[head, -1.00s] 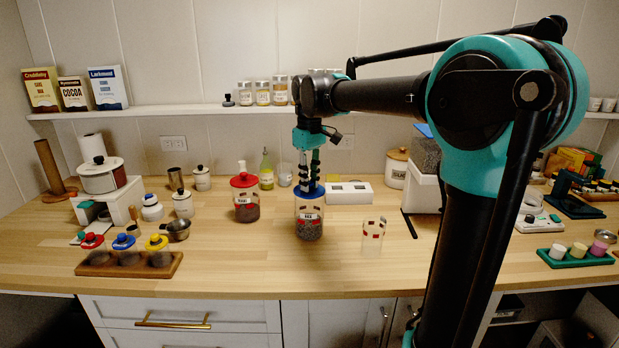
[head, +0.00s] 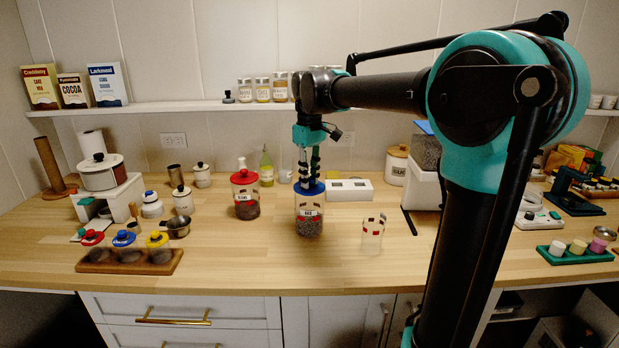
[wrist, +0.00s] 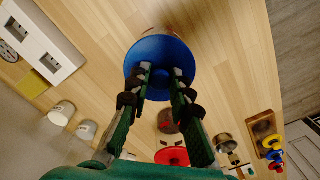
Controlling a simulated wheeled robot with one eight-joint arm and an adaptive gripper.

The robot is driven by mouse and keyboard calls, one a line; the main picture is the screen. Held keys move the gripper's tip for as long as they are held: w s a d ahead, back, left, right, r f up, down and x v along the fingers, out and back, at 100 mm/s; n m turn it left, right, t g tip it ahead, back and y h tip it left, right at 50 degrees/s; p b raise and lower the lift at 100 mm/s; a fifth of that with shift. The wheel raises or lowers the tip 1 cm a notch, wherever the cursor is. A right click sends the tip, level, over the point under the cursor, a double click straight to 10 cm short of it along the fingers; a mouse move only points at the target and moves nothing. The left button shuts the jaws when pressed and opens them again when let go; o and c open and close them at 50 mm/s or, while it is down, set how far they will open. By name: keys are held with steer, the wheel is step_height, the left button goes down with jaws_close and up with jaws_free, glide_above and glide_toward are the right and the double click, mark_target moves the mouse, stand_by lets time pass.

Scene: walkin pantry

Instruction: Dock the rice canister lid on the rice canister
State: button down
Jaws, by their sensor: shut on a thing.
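The rice canister (head: 309,222) is clear, with dark grains and a white label, and stands upright on the wooden counter. The blue rice canister lid (head: 310,188) is at the canister's mouth. I cannot tell whether it is fully seated. My gripper (head: 309,178) points down from above and is shut on the lid's top. In the wrist view the fingers (wrist: 162,72) close on the middle of the blue lid (wrist: 160,50), which hides nearly all of the canister.
A red-lidded canister (head: 245,200) stands to the left, and an empty clear container (head: 373,235) to the right. A white block with dark openings (head: 350,191) lies behind. A wooden rack (head: 130,262) of small jars sits front left. The front counter is clear.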

steer(key=shift+f, duration=0.55)
steer(key=c, duration=1.6)
jaws_free()
steer(key=shift+c, duration=0.2)
step_height(320, 180, up, 11)
